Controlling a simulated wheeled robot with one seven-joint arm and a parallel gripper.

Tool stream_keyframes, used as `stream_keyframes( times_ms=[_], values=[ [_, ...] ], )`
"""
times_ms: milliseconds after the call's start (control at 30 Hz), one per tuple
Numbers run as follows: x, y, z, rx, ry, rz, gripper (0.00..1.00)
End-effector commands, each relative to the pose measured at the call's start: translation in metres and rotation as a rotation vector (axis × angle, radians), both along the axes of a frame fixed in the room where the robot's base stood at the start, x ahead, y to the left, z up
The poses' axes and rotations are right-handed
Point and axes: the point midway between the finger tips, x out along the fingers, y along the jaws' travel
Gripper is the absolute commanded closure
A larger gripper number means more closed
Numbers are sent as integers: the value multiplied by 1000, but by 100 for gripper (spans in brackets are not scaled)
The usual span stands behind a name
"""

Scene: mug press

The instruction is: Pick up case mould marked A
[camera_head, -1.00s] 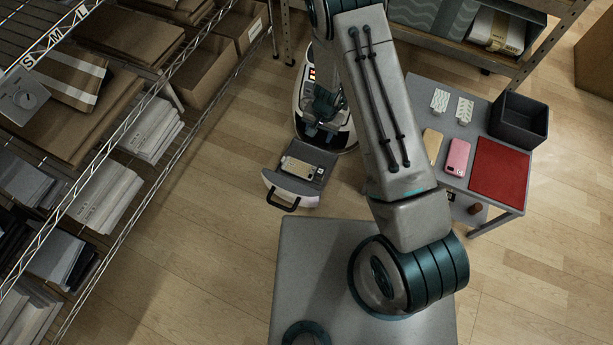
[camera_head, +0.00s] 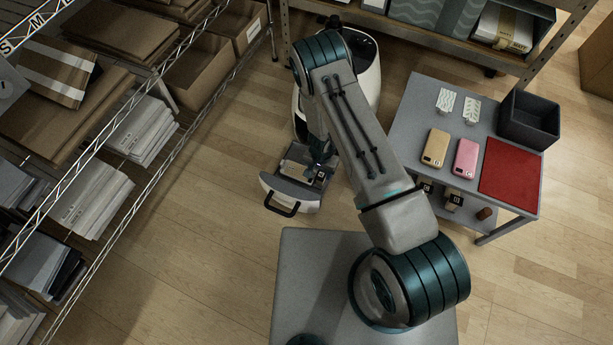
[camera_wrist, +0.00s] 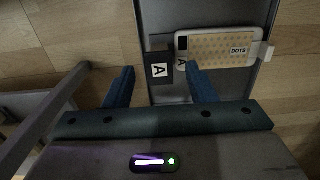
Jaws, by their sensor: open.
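The case mould marked A (camera_wrist: 159,54) shows in the wrist view as a dark block with a white A label, at the left end of a pale dotted piece (camera_wrist: 215,47) labelled DOTS. A second, smaller A shows at that piece's left end. Both lie on the grey pulled-out drawer (camera_wrist: 168,14). In the head view the drawer (camera_head: 290,194) is low on the floor side, its contents partly hidden by my gripper (camera_head: 319,173). My gripper (camera_wrist: 160,70) is open, its two blue fingers pointing toward the mould, one to each side of the A block; contact cannot be told.
A grey table (camera_head: 408,122) at right holds a tan case (camera_head: 435,148), a pink case (camera_head: 466,157), a red mat (camera_head: 510,170), a dark bin (camera_head: 529,120) and two patterned white pieces (camera_head: 459,105). Its lower shelf holds small items. Wire shelving (camera_head: 150,185) stands at left.

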Motion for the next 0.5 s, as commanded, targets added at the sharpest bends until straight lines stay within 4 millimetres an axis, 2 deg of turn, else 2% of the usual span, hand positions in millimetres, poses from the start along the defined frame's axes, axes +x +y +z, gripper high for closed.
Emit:
stream_keyframes(
  times_ms=[167,367,500],
  values=[
    [5,-3,-17,-2,0,0,49],
    [10,-5,-48,-1,0,0,49],
    [10,-5,-52,1,-1,0,49]
  ],
)
